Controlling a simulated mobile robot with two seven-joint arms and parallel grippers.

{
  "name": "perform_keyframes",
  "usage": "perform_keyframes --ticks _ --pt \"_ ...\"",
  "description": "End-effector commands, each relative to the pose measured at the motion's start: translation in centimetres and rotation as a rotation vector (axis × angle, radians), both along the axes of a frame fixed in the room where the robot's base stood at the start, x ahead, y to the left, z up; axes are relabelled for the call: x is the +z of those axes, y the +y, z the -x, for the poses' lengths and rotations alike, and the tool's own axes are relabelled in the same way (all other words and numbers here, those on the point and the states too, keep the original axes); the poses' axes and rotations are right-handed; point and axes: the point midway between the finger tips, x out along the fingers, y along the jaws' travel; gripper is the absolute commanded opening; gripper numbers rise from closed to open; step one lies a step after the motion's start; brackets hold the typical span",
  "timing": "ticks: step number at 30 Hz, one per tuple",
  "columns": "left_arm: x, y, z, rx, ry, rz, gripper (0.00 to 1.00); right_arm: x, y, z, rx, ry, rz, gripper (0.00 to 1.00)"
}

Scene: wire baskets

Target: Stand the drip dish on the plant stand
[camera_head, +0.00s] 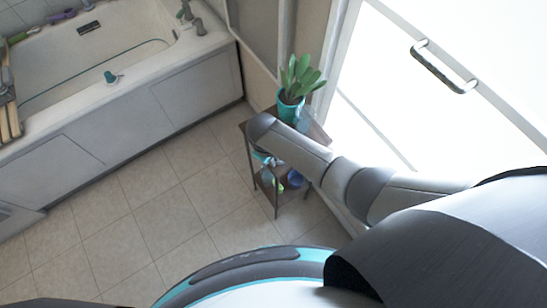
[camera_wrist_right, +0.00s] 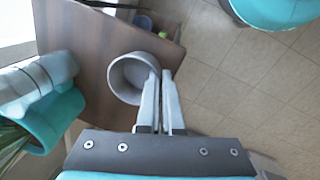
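The plant stand (camera_head: 318,132) is a dark brown, two-tier stand against the wall, partly hidden behind my right arm. Its wooden top (camera_wrist_right: 95,50) fills much of the right wrist view. A round, pale grey dish (camera_wrist_right: 125,78), apparently the drip dish, is over the top near its edge. My right gripper (camera_wrist_right: 161,76) has its fingers close together across the dish's near rim, pinching its wall. Whether the dish touches the wood I cannot tell. In the head view the right fingers are hidden under my arm. My left gripper is not in view.
A leafy plant in a teal pot (camera_head: 290,108) stands on the top, with a pale, translucent object (camera_wrist_right: 40,80) beside it. A blue bowl (camera_head: 295,178) is on the lower shelf. A bathtub (camera_head: 120,85) is left; a bright glazed door is right. Tiled floor (camera_head: 150,200) is clear.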

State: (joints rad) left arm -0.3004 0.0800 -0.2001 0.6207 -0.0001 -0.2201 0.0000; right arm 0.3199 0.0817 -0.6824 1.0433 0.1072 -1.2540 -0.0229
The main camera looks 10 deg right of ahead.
Motion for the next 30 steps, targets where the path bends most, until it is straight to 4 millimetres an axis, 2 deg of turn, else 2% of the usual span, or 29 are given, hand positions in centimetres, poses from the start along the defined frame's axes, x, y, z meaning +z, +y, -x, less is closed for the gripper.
perform_keyframes --ticks 4,14,30 --pt "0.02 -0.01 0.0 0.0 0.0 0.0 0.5 0.03 0.01 -0.02 0.0 0.0 0.0 0.0" --pt "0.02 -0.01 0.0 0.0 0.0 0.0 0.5 0.02 -0.01 0.0 0.0 0.0 0.0 0.38" --pt "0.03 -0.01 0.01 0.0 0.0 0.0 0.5 0.01 -0.03 0.04 0.0 0.001 0.001 0.38"
